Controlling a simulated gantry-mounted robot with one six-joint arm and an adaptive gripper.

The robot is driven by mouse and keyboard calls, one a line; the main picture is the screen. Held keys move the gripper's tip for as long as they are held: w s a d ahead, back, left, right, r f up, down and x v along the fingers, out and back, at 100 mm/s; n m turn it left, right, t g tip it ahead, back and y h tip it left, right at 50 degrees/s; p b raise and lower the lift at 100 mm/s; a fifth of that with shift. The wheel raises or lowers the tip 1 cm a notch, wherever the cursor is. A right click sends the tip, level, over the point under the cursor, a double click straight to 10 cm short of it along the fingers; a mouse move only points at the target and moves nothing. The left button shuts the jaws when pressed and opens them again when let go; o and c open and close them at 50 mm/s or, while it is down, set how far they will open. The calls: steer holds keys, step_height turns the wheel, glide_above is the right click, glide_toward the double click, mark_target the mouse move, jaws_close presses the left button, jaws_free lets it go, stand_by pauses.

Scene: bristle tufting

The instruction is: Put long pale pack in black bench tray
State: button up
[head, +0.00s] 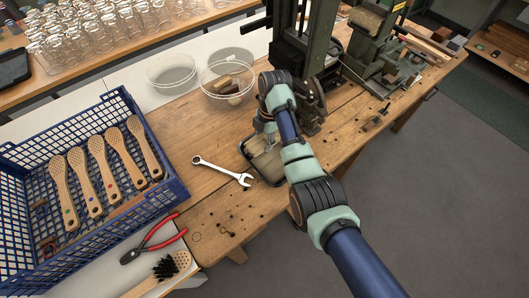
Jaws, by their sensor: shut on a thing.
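The black bench tray (247,168) sits on the wooden bench in the middle of the head view, partly covered by my arm. A pale tan pack (268,162) shows within the tray's outline, right under my gripper (268,141). My gripper points down over the tray and is shut on the pale pack. My forearm hides the tray's right side and part of the pack. I cannot tell whether the pack touches the tray floor.
A wrench (222,170) lies left of the tray. A blue crate (178,190) with several wooden brush handles, red pliers (152,238) and a black-bristled brush (165,268) are further left. Clear bowls (228,82) stand behind. A dark green machine (300,50) rises close behind my gripper.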

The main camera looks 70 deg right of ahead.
mark_target(264, 153)
step_height(264, 153, down, 5)
steer(key=shift+b, duration=0.8)
steer(key=shift+r, duration=0.1)
steer(key=o, duration=1.2)
steer(key=r+p, duration=0.1)
steer(key=r, duration=0.1)
steer(key=r+p, duration=0.1)
steer(key=r, duration=0.2)
steer(key=d+r, duration=0.1)
steer(key=r, duration=0.1)
steer(key=shift+s+r+p, duration=0.25)
steer(key=shift+p, duration=0.15)
